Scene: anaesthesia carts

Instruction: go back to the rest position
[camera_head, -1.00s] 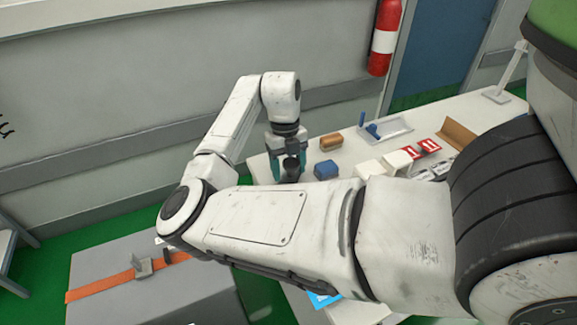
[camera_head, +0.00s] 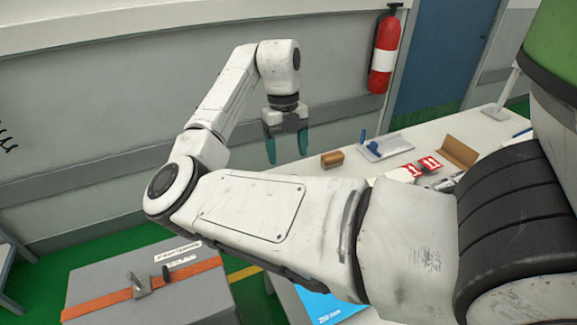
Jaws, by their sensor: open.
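My gripper (camera_head: 286,148) hangs from my white arm near the back left part of the white table (camera_head: 330,138). Its two teal fingers point down and stand apart, with nothing between them. The fingertips look to be above the table's left edge; their exact height is hard to tell. My arm's large links cross the middle of the view and hide much of the table.
On the table are a brown block (camera_head: 332,159), a tray (camera_head: 388,146) with a blue item, and red-and-white boxes (camera_head: 430,164). A grey case (camera_head: 150,285) with an orange strap stands at lower left. A fire extinguisher (camera_head: 384,55) hangs on the wall.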

